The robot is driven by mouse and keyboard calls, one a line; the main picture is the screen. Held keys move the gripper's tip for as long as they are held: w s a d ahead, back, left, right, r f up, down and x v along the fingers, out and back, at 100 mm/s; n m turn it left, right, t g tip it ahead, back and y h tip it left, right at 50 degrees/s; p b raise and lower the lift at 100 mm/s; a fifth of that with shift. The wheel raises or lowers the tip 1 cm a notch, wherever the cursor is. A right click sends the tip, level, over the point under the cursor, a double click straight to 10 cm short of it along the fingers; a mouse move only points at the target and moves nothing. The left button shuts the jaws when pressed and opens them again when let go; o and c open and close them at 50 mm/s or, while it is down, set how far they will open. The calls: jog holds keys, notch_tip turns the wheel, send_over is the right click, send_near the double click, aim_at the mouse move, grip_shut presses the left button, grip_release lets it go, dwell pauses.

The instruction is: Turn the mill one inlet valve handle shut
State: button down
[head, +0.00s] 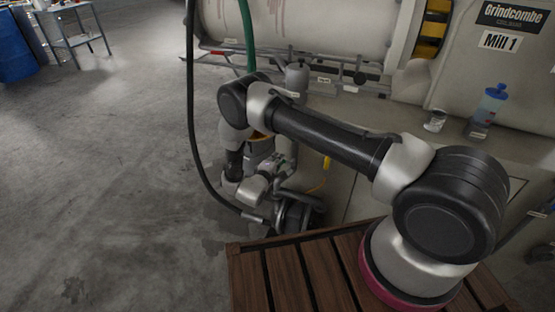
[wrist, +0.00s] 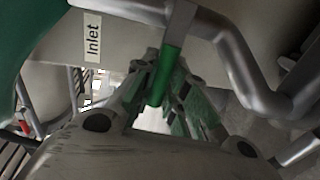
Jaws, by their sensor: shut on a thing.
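In the wrist view the valve handle is a lever with a green grip (wrist: 168,66) and a bare metal upper end beside a grey pipe (wrist: 240,65). It runs down the picture, leaning slightly left, crosswise to the pipe at the top. My gripper (wrist: 165,95) is shut on the green grip, with a finger on each side. A white "Inlet" label (wrist: 92,37) is on the pale surface to the left. In the head view my gripper (head: 284,160) is low beside the mill (head: 400,135), marked "Mill 1" (head: 500,41). The handle cannot be made out there.
A dark hose (head: 191,120) hangs left of my arm and reaches a pump-like unit (head: 293,212) near the floor. A wooden slatted platform (head: 300,270) is in front. A bottle (head: 487,110) and a can (head: 435,121) stand on the mill's ledge. Floor at left is open.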

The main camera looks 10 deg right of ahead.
jog(key=shift+f, duration=0.2)
dwell(0.4)
jog(key=c, duration=1.4)
grip_release()
jog(key=shift+c, duration=0.2)
jog(key=shift+s+a, duration=0.1)
jog(key=shift+a, duration=0.05)
jog(key=v, duration=1.1)
jog(key=shift+s+a, duration=0.15)
jog(key=shift+s, duration=0.2)
jog(key=shift+r, duration=0.15)
